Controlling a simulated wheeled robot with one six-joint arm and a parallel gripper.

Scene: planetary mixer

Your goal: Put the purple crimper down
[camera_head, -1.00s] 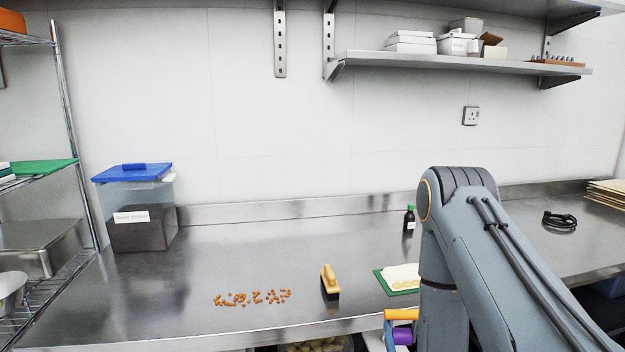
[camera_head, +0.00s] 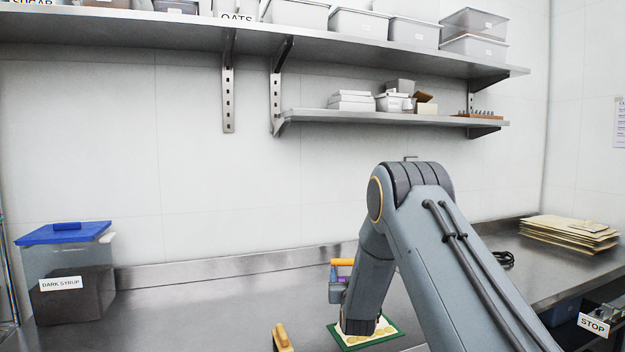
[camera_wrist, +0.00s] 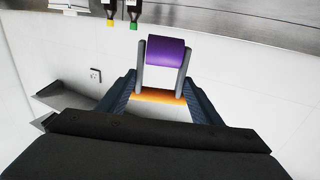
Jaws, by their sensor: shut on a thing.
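The purple crimper has a purple roller (camera_wrist: 166,52) between grey side arms and an orange handle (camera_wrist: 160,96). My gripper (camera_wrist: 162,98) is shut on the orange handle, with the roller sticking out beyond the fingers. In the head view the crimper's orange handle (camera_head: 342,262) and a bit of purple show just left of my forearm, which partly hides the crimper. It appears held up in the air, in line with the far part of the steel counter (camera_head: 215,293). How high it is above the counter I cannot tell.
A green board (camera_head: 392,332) with pale dough lies below my arm, partly hidden. A wooden-handled brush (camera_head: 282,337) stands left of it. A dark syrup tub (camera_head: 65,285) is far left.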

